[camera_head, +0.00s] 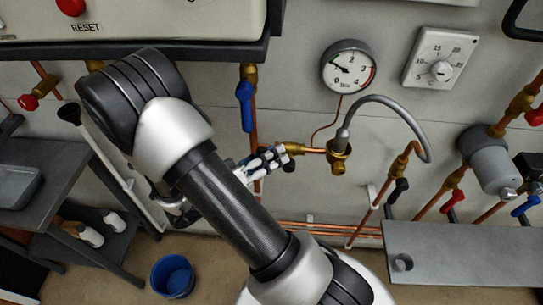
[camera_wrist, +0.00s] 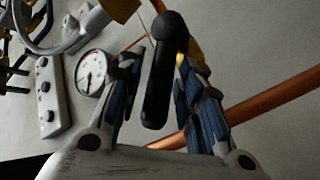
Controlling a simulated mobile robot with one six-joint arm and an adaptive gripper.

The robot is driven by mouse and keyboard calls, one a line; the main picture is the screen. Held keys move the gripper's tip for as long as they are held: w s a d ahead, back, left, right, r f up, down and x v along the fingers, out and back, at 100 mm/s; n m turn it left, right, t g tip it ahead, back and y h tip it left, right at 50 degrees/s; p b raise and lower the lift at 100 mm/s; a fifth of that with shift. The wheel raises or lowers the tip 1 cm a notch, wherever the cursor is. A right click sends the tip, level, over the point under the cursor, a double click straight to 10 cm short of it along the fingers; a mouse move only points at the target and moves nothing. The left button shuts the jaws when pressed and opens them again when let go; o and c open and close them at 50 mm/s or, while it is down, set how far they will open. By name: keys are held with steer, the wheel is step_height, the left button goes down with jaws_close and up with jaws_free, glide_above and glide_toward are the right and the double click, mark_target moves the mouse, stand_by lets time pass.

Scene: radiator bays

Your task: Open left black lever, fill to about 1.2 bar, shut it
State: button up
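The left black lever (camera_wrist: 160,85) hangs between my gripper's fingers in the wrist view, with gaps visible on both sides. In the head view my gripper (camera_head: 270,162) is at the brass valve (camera_head: 296,148) on the filling line and hides most of the lever. My gripper (camera_wrist: 163,95) is open around the lever. The round pressure gauge (camera_head: 348,67) on the wall has a bar scale to 4 with a red zone. Its needle points to the upper left, roughly near 1; too small to read exactly. The gauge also shows tilted in the wrist view (camera_wrist: 92,72).
A grey hose (camera_head: 400,108) arches to the right from a brass fitting (camera_head: 339,155). A second black lever (camera_head: 398,190) is further right. A blue lever (camera_head: 244,105) hangs left of the gauge. A grey shelf (camera_head: 465,250) and blue bucket (camera_head: 172,275) stand low.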

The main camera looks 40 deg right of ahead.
jaws_close()
stand_by(0.3)
